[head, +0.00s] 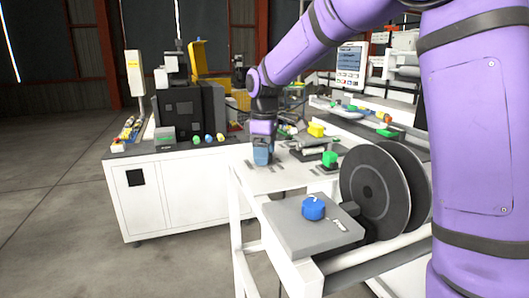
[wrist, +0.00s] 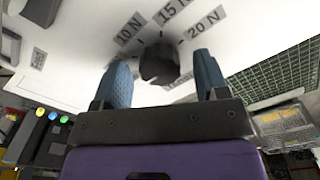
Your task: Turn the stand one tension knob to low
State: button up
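A blue knob (head: 313,208) with a white mark on top sits on a grey panel (head: 290,232) beside a dark reel in the head view. A label lies near it, too small to read surely. My gripper (head: 262,156) is away from it, pointing down over the white table farther back. In the wrist view my gripper (wrist: 162,62) is open, its blue fingers on either side of a dark knob (wrist: 158,66). Gaps show between fingers and knob. Labels 10 N, 15 N and 20 N surround that dark knob. I cannot tell which knob belongs to stand one.
The large dark reel (head: 372,192) stands right of the blue knob. A green knob (head: 330,158) is on the white table (head: 262,178). A white cabinet (head: 190,200) with black machinery is at left. Open floor (head: 60,220) lies at far left.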

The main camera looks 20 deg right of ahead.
notch_tip(320, 180, up, 11)
dwell(0.6)
jog(key=shift+f, duration=0.15)
